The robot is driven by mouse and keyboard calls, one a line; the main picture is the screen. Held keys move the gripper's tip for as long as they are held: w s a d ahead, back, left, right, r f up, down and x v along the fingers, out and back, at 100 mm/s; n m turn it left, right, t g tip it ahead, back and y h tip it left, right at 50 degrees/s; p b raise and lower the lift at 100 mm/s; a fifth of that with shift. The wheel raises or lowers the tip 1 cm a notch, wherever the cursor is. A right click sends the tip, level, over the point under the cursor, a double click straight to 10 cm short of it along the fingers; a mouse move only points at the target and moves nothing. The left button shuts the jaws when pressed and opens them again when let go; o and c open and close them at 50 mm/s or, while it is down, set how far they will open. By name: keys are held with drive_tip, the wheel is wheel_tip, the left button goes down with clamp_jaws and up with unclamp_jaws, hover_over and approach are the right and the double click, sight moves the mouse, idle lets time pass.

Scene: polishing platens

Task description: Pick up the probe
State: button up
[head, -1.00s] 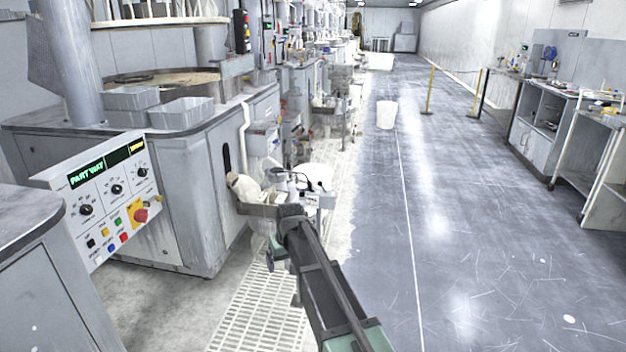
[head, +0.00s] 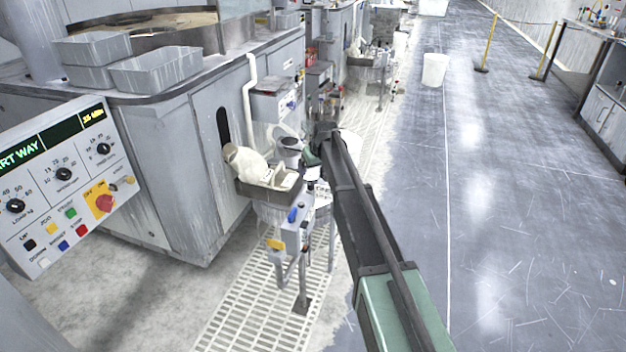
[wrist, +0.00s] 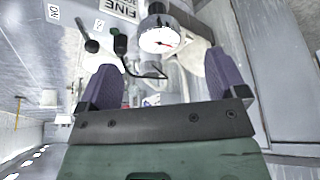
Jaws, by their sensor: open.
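A small black and green piece (wrist: 120,43) with a black cord shows in the wrist view, beyond and between the fingers; it looks like the probe. The cord curves toward a round white dial gauge (wrist: 160,38) with a red needle. My gripper (wrist: 166,78) is open, its two purple pads wide apart with nothing held between them. The probe-like piece is apart from both pads. In the head view my arm reaches to the small stand (head: 297,232) beside the machine, and the fingertips are hidden there.
A tray with a pale cloth bundle (head: 248,163) sits at the stand, close left of my arm. The grey machine (head: 185,165) and its control panel (head: 70,180) fill the left. A white bin (head: 434,70) stands on the open floor at right.

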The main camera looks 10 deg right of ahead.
sight(312, 177)
drive_tip(key=b+x, duration=0.8)
drive_tip(key=x, duration=0.2)
drive_tip(key=shift+d+f, duration=0.1)
drive_tip(key=shift+f, duration=0.2)
drive_tip(key=shift+r, duration=0.25)
drive_tip(key=shift+c, duration=0.3)
drive_tip(key=c, duration=1)
